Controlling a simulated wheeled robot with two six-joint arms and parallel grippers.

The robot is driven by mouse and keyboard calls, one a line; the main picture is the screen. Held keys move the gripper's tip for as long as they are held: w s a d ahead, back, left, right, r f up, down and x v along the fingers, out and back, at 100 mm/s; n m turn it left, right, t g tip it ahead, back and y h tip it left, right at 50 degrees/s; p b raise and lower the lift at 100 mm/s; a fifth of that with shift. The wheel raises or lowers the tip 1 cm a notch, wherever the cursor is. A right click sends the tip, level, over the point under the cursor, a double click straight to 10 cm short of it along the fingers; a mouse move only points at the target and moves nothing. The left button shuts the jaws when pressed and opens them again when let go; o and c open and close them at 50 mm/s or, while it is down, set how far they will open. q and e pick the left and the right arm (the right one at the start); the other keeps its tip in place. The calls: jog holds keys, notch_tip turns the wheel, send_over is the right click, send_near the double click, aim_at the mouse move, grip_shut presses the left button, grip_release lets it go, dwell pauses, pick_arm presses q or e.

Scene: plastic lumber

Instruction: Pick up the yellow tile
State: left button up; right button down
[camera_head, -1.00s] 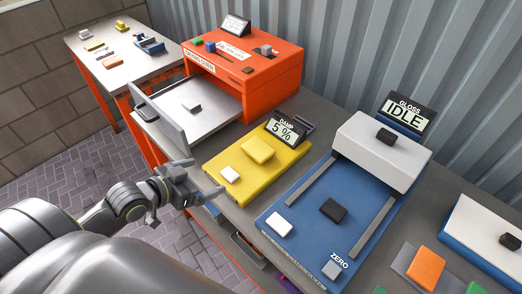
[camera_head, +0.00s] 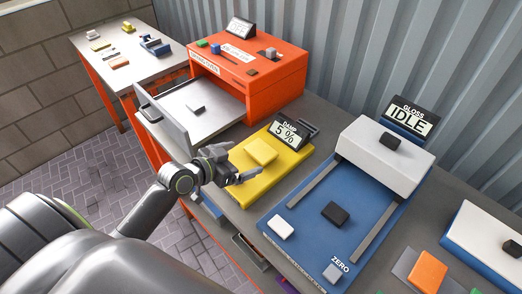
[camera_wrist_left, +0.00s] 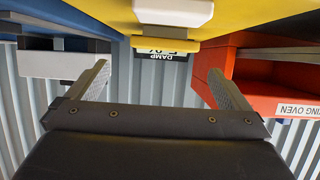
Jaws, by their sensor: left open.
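The yellow tile (camera_head: 261,151) lies on top of the yellow damp meter (camera_head: 272,183), in front of its display reading 5 %. My left gripper (camera_head: 238,170) is at the meter's front left, short of the tile, open and empty. It hides the meter's white block in the head view. My right gripper is not in view.
The orange oven (camera_head: 270,75) with its open drawer (camera_head: 190,110) stands to the left. The blue gloss machine (camera_head: 305,232) stands to the right. A side table (camera_head: 103,50) with small items is at the far left. A corrugated wall rises behind.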

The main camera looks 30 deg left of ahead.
aim_at(261, 150)
pick_arm(q)
jog(key=shift+a+p+x, duration=0.15)
jog(key=shift+p+x, duration=0.2)
jog(key=shift+x, duration=1.25)
jog(key=shift+a+p+x, duration=0.1)
jog(key=shift+p+x, duration=0.25)
jog(key=shift+x, duration=1.25)
jog(key=shift+w, duration=0.1)
jog(key=c, duration=0.9)
